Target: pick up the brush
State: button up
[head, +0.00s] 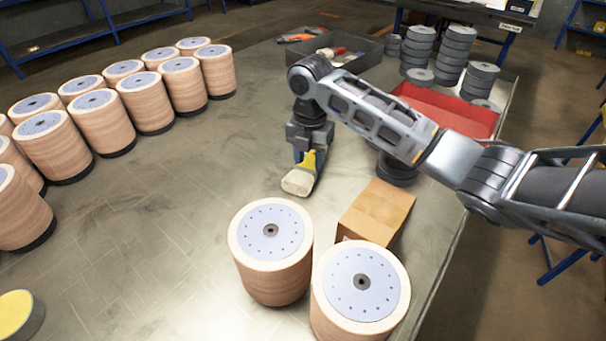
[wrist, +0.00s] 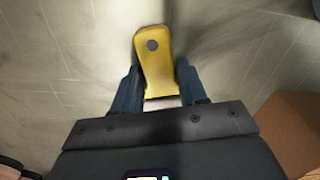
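The brush (head: 299,181) has a yellow handle and a pale, wide bristle head. In the head view it is at my gripper (head: 308,154), with the handle up between the fingers and the bristle head low, close to the table top. In the wrist view the yellow handle (wrist: 155,62) lies between the two blue fingers of my gripper (wrist: 159,88), which look closed in on its sides. The bristle end is hidden in the wrist view. I cannot tell whether the bristles touch the table (head: 180,215).
A cardboard box (head: 376,212) and two wood-sided drums (head: 271,250) stand in front of my gripper. More drums (head: 102,122) stand in rows at left. A red tray (head: 450,112), stacked grey discs (head: 456,50) and a dark tool tray (head: 352,48) are behind. The middle left of the table is clear.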

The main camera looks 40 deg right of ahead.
jog(key=c, duration=0.7)
jog(key=shift+r, duration=0.1)
